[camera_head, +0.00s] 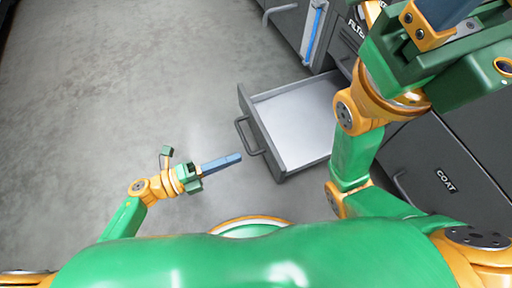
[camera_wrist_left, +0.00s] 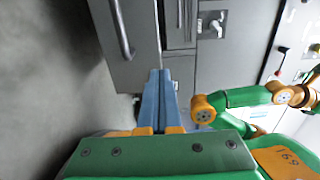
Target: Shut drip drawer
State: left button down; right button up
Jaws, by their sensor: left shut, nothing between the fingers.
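The drip drawer (camera_head: 298,122) is pulled out of the dark cabinet, and its pale inside looks empty. Its dark bar handle (camera_head: 250,136) is on the front panel, facing left. My left gripper (camera_head: 240,158) is shut and empty, with its blue fingers pointing right, just short of the handle's lower end; I see no clear contact. In the left wrist view the shut fingers (camera_wrist_left: 159,72) point toward a grey front with a bar handle (camera_wrist_left: 122,30), which looks like the drawer's. My right gripper (camera_head: 440,14) is at the top right, with its fingertips cut off.
The cabinet front labelled COAT (camera_head: 445,182) stands right of the drawer, behind my right arm. Another cabinet front with a blue strip (camera_head: 313,30) is at the top. Bare grey floor (camera_head: 120,85) lies open to the left.

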aim_at(268, 146)
pick_arm(q)
jog(key=b+x, duration=0.1)
jog(key=x, duration=0.5)
jog(key=shift+f+b, duration=0.1)
jog(key=shift+b, duration=0.25)
jog(key=shift+w+d, duration=0.15)
jog(key=shift+d, duration=0.35)
